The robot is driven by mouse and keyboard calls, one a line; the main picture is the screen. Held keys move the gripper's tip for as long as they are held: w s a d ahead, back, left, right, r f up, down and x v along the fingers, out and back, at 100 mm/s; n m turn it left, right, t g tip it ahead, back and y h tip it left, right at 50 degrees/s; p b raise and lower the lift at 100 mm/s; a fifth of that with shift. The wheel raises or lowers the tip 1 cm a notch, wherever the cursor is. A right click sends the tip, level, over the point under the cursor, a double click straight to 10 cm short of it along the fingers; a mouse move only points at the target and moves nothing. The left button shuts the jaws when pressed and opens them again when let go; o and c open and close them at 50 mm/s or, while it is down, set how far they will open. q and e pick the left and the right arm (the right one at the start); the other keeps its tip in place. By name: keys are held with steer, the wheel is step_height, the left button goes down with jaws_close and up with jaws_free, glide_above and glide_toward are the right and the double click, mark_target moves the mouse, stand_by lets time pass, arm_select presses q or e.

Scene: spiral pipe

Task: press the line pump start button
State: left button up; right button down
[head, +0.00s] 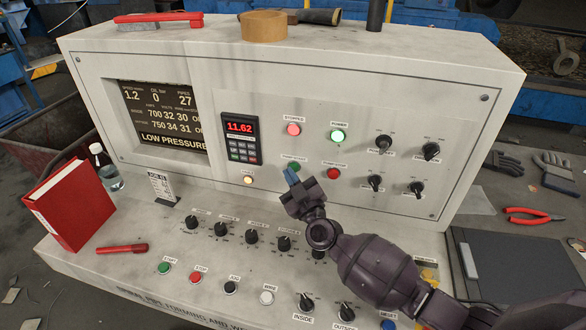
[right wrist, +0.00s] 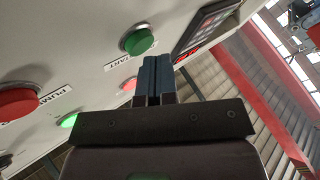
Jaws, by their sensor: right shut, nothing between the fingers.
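The green pump start button (head: 294,166) is on the upright panel of the console, below the red stopped lamp. In the right wrist view the green button (right wrist: 138,40) stands out from the panel beside a label ending in START. The blue fingertips (right wrist: 154,72) are shut together and empty, below and right of the button in that picture. A gap shows between them and the button in that picture. My left gripper is not in view.
The red pump stop button (head: 333,173) is right of the green one. Black knobs (head: 383,142) lie further right, and a keypad display (head: 240,138) to the left. A red binder (head: 75,205) and bottle (head: 106,168) stand on the left desk.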

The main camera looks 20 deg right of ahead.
steer(key=shift+w+d, duration=0.25)
steer(key=shift+w, duration=0.05)
stand_by(0.8)
steer(key=shift+s+a, duration=0.1)
steer(key=shift+s, duration=0.05)
steer(key=shift+s+a+p, duration=0.4)
steer(key=shift+s+p, duration=0.1)
steer(key=shift+p, duration=0.2)
steer(key=shift+s, duration=0.1)
steer(key=shift+s+a+p, duration=0.65)
steer(key=shift+s+a, duration=0.05)
steer(key=shift+s, duration=0.3)
steer(key=shift+s+a+p, duration=0.65)
steer(key=shift+s+a, duration=0.05)
steer(key=shift+s, duration=0.3)
